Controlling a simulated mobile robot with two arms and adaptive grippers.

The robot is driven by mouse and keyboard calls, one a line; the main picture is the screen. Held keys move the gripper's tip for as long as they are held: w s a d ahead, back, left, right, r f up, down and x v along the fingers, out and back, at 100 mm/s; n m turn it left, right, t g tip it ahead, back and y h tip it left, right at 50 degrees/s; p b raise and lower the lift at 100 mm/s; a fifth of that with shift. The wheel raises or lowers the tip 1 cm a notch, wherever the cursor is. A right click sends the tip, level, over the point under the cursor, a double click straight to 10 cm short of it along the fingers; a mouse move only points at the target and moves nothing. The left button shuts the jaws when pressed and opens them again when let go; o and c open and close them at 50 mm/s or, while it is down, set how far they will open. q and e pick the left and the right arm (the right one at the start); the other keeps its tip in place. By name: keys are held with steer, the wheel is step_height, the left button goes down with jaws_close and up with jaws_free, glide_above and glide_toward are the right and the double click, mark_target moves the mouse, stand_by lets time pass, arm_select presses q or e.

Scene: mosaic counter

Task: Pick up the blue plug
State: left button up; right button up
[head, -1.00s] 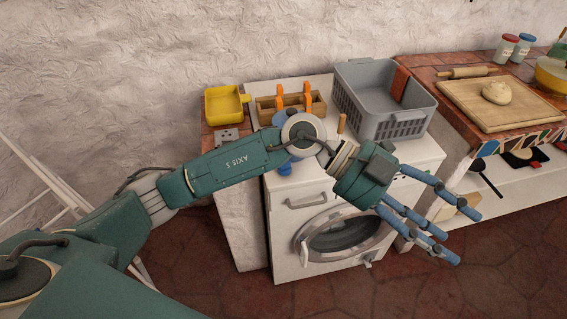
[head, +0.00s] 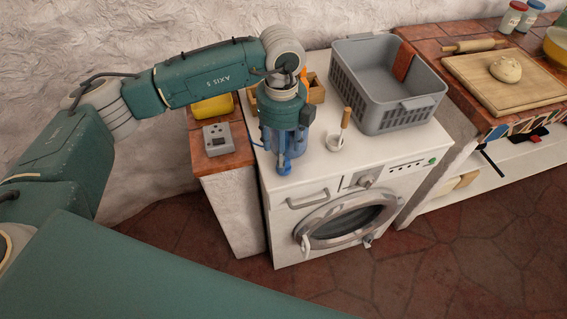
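My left gripper (head: 287,153) points down over the left part of the washing machine top. Its blue fingers are bunched below the teal wrist, low over the white surface. Blue shapes show between and beside the fingers, and I cannot separate the blue plug from the fingers there. Whether the fingers are closed on anything is hidden by the wrist and the similar colours. My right gripper is not in view.
A grey basket (head: 368,108) with a brown cloth stands behind right on the washing machine (head: 390,160). A wooden-handled tool (head: 345,118) stands right of my gripper. A grey socket box (head: 217,139) and a yellow container (head: 212,107) sit on the tiled ledge at left.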

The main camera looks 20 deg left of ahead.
arm_select(q)
steer(key=shift+f, duration=0.35)
steer(key=f+p, duration=0.2)
steer(key=f, duration=0.2)
steer(key=shift+d+f, duration=0.15)
steer(key=shift+d, duration=0.05)
steer(key=shift+w+f, duration=0.1)
steer(key=shift+f, duration=0.1)
steer(key=c, duration=1.1)
steer(key=shift+c, duration=0.5)
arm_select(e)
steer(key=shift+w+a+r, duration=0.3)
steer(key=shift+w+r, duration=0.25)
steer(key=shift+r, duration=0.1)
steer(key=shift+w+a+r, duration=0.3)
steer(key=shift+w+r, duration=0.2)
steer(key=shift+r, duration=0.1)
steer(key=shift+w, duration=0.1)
